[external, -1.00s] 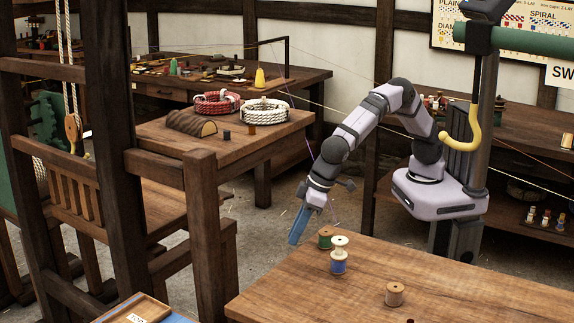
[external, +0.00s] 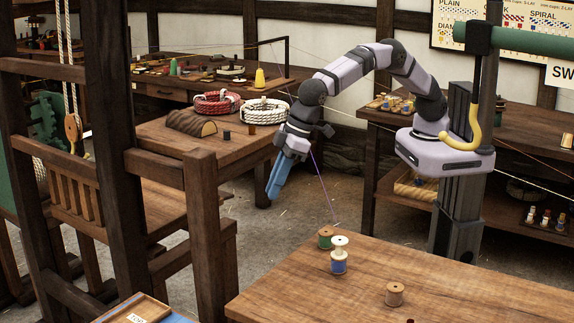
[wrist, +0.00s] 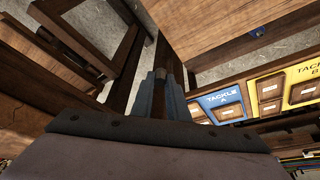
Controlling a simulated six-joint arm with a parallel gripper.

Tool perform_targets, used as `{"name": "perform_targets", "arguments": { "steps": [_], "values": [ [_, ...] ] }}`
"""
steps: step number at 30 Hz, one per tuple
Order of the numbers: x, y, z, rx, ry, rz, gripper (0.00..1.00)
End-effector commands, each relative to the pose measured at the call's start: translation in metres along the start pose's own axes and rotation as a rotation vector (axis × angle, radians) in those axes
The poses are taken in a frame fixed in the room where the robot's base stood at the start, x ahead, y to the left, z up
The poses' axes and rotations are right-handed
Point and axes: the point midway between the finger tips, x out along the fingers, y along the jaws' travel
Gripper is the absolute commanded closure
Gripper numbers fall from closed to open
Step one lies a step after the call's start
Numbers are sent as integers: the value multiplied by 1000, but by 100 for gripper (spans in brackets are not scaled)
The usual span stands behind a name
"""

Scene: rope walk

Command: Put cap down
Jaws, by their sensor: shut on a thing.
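My gripper (external: 269,196) hangs in the external view with its blue fingers pointing down, over the floor gap between the left bench and the front table. In the wrist view its fingers (wrist: 160,78) are close together, shut on a small brownish piece between their tips, which I take to be the cap (wrist: 161,68). The fingers hide most of it, and I cannot make it out in the external view. Nothing supports the piece from below.
The left bench (external: 160,136) bears rope coils, a grooved wooden block (external: 190,123) and two small pegs. The front table (external: 450,280) holds several thread spools. Tackle trays (wrist: 225,107) lie at right in the wrist view. A thin purple cord (external: 320,183) runs near my gripper.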

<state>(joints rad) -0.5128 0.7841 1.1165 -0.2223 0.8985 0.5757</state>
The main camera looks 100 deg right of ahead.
Motion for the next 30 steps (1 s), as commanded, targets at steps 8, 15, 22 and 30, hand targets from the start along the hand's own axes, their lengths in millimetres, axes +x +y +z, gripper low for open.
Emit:
{"name": "perform_targets", "arguments": {
  "steps": [8, 15, 22, 30],
  "values": [
    [-59, 0, -48, -90, -1, -38, 100],
    [-92, 3, -77, -155, 0, -65, 100],
    [-114, 44, -108, -141, 2, -59, 100],
    [-142, 145, -142, -29, 5, -13, 100]
  ]
}}
